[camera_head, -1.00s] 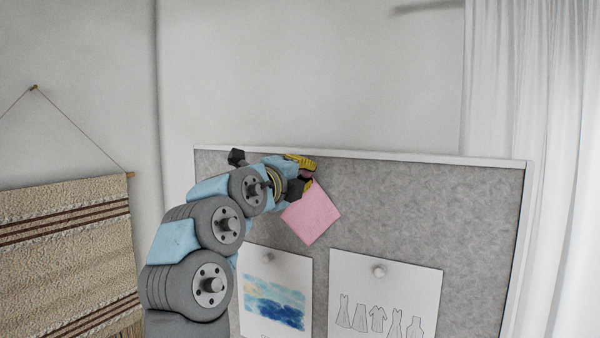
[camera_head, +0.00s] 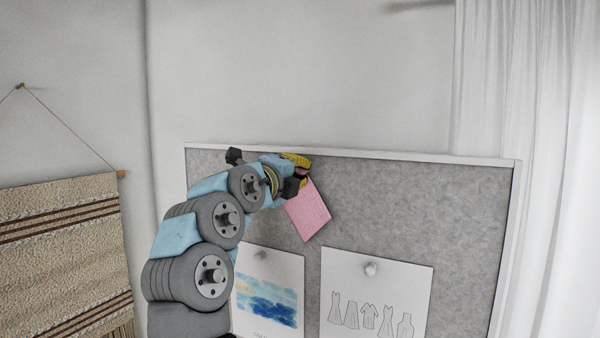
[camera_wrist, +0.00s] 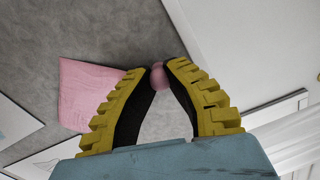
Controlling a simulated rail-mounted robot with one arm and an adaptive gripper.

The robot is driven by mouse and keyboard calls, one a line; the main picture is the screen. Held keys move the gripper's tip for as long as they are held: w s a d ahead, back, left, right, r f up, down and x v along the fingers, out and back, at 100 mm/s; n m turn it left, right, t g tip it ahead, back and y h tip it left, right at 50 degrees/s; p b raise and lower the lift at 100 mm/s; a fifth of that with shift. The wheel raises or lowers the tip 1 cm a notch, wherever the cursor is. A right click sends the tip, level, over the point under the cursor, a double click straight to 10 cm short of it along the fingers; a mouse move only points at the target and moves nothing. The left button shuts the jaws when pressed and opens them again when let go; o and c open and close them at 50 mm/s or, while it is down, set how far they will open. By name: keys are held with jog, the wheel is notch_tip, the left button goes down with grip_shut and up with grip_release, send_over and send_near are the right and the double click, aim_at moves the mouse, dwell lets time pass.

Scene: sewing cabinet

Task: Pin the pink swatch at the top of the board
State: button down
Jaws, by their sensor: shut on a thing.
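The pink swatch (camera_head: 308,211) hangs as a tilted square against the upper part of the grey board (camera_head: 430,205), just below my gripper (camera_head: 303,170). In the wrist view the swatch (camera_wrist: 85,92) lies to the left, partly behind a yellow finger. My gripper (camera_wrist: 158,72) is shut with its fingertips on a small round pink pin head (camera_wrist: 158,76). The pin's point is hidden. I cannot tell whether it goes through the swatch or into the board.
A blue watercolour sheet (camera_head: 268,290) and a sheet of garment drawings (camera_head: 375,300) with a round pin (camera_head: 371,269) are on the board below. The white frame (camera_head: 400,156) runs along the top. A woven hanging (camera_head: 60,240) is left, a white curtain (camera_head: 540,120) right.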

jog(key=shift+w+d, duration=0.15)
jog(key=shift+w, duration=0.1)
dwell(0.5)
jog(key=c, duration=1.1)
grip_release()
